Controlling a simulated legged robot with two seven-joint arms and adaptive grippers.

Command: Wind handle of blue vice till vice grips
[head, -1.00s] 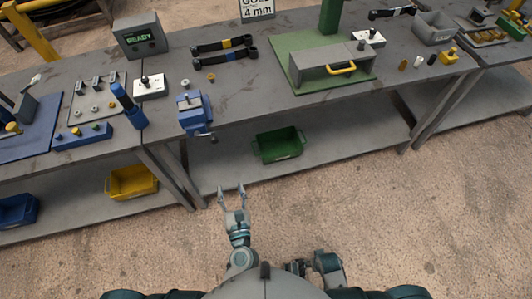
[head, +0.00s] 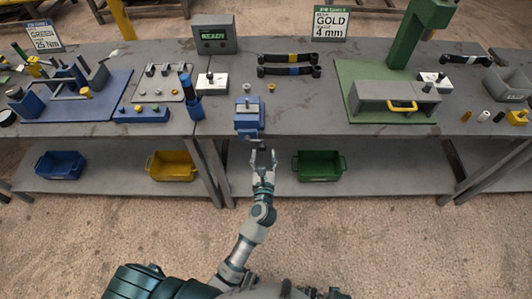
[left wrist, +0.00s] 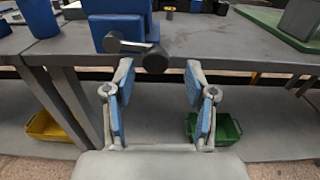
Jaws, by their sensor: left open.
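The blue vice (head: 249,116) stands at the front edge of the grey workbench, and it also shows at the top of the left wrist view (left wrist: 120,22). Its dark handle (left wrist: 140,47) with a round black knob hangs over the bench's front edge. My left gripper (head: 263,155) is open and empty, just in front of and below the vice. In the left wrist view its blue-padded fingers (left wrist: 161,82) stand apart, with the handle's knob beyond them, between their tips in the picture. They do not seem to touch it. My right gripper is not in view.
A green press (head: 390,95) stands on the bench to the right. A white switch box (head: 211,84) and a blue upright holder (head: 190,97) stand left of the vice. A green bin (head: 319,165) and a yellow bin (head: 171,166) sit on the lower shelf.

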